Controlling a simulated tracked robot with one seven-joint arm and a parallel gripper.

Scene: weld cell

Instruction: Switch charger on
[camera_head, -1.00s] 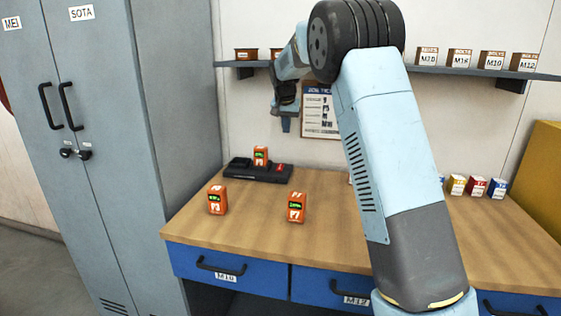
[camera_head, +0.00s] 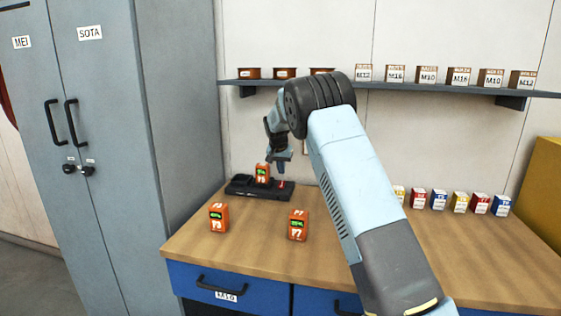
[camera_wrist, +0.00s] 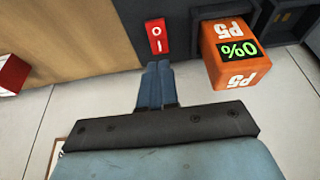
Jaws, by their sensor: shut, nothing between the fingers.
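The black charger (camera_head: 268,192) lies at the back left of the workbench. An orange battery (camera_head: 262,173) stands in one of its bays; in the wrist view this battery (camera_wrist: 235,52) reads P5 and 0%. The red rocker switch (camera_head: 282,184) is at the charger's right end, and in the wrist view the switch (camera_wrist: 157,37) shows I and O marks. My gripper (camera_head: 281,172) is above the switch; in the wrist view its shut, empty fingertips (camera_wrist: 158,66) are just short of the switch. I cannot tell whether they touch it. Another charger bay (camera_wrist: 288,20) looks empty.
Two orange batteries, one at left (camera_head: 219,217) and one nearer the middle (camera_head: 298,224), stand on the workbench (camera_head: 257,242). Several small coloured boxes (camera_head: 439,199) stand at its right. A shelf (camera_head: 420,87) with boxes runs along the wall. Grey lockers (camera_head: 105,130) stand at left.

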